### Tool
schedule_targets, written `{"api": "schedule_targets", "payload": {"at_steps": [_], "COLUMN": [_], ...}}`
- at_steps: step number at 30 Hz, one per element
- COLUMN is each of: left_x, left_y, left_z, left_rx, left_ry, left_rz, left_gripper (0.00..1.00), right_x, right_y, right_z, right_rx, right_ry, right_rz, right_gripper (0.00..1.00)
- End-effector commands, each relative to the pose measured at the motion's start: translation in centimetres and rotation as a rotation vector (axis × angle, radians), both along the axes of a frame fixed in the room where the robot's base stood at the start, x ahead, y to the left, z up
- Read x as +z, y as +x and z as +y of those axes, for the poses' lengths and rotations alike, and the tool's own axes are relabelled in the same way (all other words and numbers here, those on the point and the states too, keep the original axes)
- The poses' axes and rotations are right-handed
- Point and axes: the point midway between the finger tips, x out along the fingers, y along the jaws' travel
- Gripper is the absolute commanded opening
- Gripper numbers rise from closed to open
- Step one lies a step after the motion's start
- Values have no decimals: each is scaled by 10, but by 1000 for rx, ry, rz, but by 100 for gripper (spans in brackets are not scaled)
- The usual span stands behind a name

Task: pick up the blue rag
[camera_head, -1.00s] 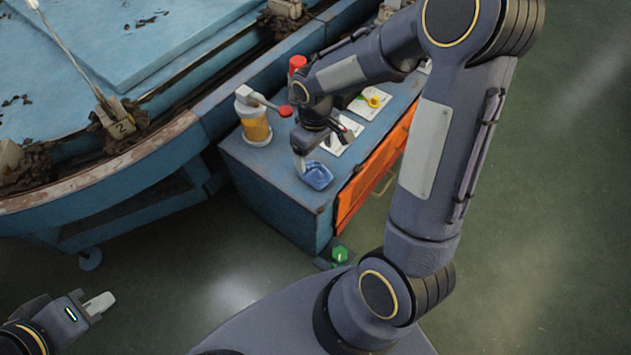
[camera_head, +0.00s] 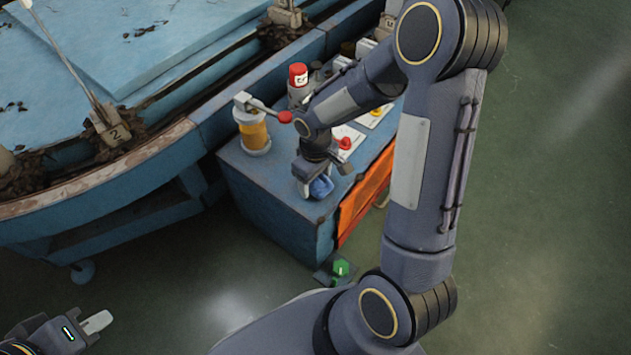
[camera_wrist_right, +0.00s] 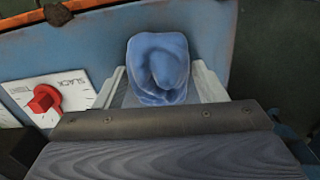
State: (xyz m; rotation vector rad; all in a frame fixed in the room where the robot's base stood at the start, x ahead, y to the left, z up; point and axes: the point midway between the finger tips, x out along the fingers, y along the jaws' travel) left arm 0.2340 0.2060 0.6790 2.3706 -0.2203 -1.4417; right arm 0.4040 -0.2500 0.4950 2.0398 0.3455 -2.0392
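The blue rag (camera_head: 321,187) lies crumpled on the top of the blue cabinet (camera_head: 259,185), near its front corner. My right gripper (camera_head: 316,188) is over the rag in the head view and hides part of it. In the right wrist view the rag (camera_wrist_right: 158,68) lies between the two pale fingers of my right gripper (camera_wrist_right: 160,85), which are spread apart on either side of it. Whether the fingers touch the rag cannot be told. My left gripper (camera_head: 97,322) is at the lower left, far from the cabinet; its finger opening is not clear.
A yellow jar (camera_head: 254,132) and a red-capped can (camera_head: 298,80) stand on the cabinet. A panel with a red knob (camera_wrist_right: 44,99) lies left of the rag in the wrist view. An orange drawer front (camera_head: 366,195) is on the cabinet's side.

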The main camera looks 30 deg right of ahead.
Motion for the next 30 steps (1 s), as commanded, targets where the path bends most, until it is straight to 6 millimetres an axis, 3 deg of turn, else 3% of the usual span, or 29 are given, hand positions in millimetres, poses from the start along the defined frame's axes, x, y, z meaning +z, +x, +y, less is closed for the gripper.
{"api": "schedule_targets", "payload": {"at_steps": [1,7,15,20,25,30], "left_x": [0,0,1,6,18,32], "left_y": [0,0,0,0,0,0], "left_z": [0,0,0,0,0,0], "left_rx": [0,0,0,0,0,0], "left_ry": [0,0,0,0,0,0], "left_rz": [0,0,0,0,0,0], "left_gripper": [0,0,0,0,0,0], "right_x": [0,0,2,13,39,71], "right_y": [0,0,0,1,0,-5], "right_z": [0,0,0,0,2,29], "right_rx": [0,0,0,-1,0,5], "right_ry": [0,0,0,0,1,0], "right_rz": [0,0,-1,-2,-4,-4], "right_gripper": [57,31,31,31,31,31]}}
